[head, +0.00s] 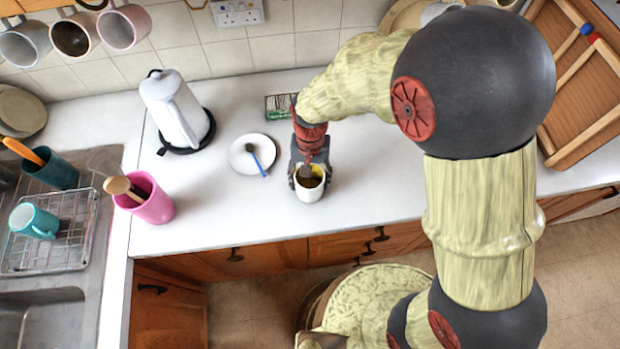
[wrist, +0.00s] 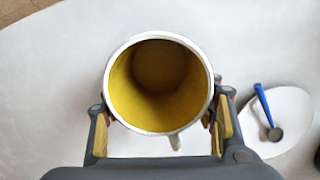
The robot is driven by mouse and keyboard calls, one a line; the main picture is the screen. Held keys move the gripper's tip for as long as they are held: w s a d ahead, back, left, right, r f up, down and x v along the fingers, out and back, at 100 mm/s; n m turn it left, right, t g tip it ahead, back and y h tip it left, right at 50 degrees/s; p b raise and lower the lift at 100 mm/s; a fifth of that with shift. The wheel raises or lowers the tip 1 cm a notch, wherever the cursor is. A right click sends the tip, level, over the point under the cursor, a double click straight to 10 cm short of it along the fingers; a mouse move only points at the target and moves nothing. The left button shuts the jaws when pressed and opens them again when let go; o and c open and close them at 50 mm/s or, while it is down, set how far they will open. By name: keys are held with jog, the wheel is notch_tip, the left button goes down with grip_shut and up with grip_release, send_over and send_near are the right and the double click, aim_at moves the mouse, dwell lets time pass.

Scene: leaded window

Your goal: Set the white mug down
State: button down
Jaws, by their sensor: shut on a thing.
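The white mug (head: 309,190) has a yellow inside and is at the front part of the white counter. In the wrist view the mug (wrist: 160,132) shows its open rim, and it looks empty with a brown bottom. A bit of its handle shows at the rim's lower side. My gripper (head: 308,172) is shut on the mug, with one finger on each side; in the wrist view the fingers (wrist: 160,115) press its sides. The mug looks upright. I cannot tell whether its base touches the counter.
A white saucer (head: 243,155) with a blue-handled spoon (head: 257,160) lies left of the mug. A white kettle (head: 172,110), a pink utensil pot (head: 155,203) and the sink (head: 45,310) are further left. A green box (head: 279,107) is behind. Counter (head: 375,170) to the right is clear.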

jog(key=shift+f, duration=0.4)
jog(key=c, duration=0.6)
grip_release()
jog(key=r, duration=0.4)
jog(key=w+r, duration=0.1)
jog(key=r, duration=0.6)
jog(key=shift+w+r, duration=0.35)
jog(key=shift+r, duration=0.05)
jog(key=s+d+r+t, duration=0.2)
jog(key=s+d+r, duration=0.1)
jog(key=d+r, duration=0.2)
jog(key=s+d+r+t+b, duration=0.1)
jog(key=s+d+r, duration=0.3)
jog(key=d, duration=0.6)
jog(key=s+d+r+t+b, duration=0.1)
jog(key=s+d+r+t, duration=0.3)
jog(key=d+r, duration=0.2)
jog(key=shift+d+r, duration=0.25)
jog(key=shift+d, duration=0.65)
